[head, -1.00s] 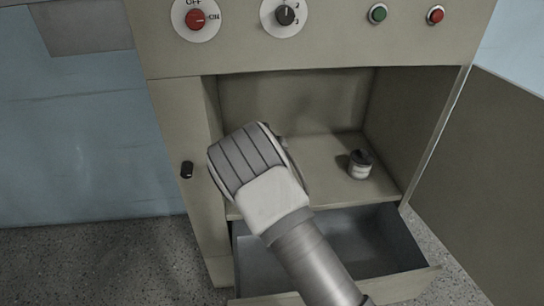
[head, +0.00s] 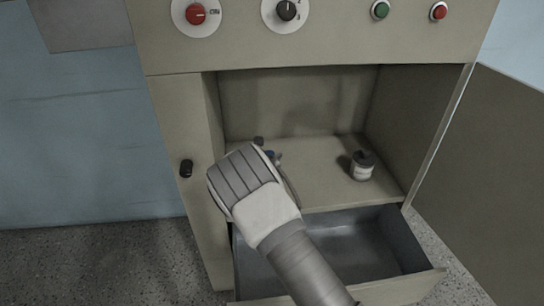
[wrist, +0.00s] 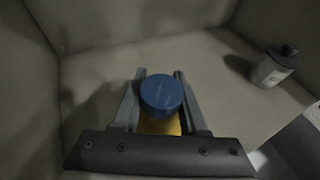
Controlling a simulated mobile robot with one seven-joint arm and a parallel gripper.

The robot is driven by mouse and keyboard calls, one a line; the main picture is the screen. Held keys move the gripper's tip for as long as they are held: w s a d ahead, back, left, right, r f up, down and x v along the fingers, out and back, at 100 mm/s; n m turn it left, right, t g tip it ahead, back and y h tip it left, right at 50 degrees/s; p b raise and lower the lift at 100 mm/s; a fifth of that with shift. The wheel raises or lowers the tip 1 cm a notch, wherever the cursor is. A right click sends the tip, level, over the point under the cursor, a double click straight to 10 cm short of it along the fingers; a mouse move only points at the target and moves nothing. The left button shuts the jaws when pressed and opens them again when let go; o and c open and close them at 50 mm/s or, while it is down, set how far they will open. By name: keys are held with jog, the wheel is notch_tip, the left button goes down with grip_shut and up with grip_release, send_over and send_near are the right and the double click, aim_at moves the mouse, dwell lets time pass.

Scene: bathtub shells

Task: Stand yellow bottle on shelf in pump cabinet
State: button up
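The yellow bottle shows in the wrist view as a blue cap (wrist: 162,94) with a strip of yellow body (wrist: 160,126) below it. My gripper (wrist: 160,80) has one finger on each side of the bottle, close against it, and looks shut on it. In the head view my gripper (head: 268,149) is inside the cabinet opening, over the left part of the shelf (head: 318,165); a bit of the blue cap shows beside the fingers. The rest of the bottle is hidden behind my wrist. I cannot tell whether its base touches the shelf.
A small dark-capped container with a label (head: 362,167) stands at the right of the shelf; it also shows in the wrist view (wrist: 274,66). An open drawer (head: 345,250) juts out below. The cabinet door (head: 480,170) stands open at right. The shelf's middle is clear.

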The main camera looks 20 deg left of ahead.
jog(key=o, duration=0.4)
jog(key=shift+c, duration=0.2)
jog(key=shift+r, duration=0.25)
jog(key=p+v, duration=0.2)
jog(key=v, duration=1)
jog(key=shift+p, duration=0.4)
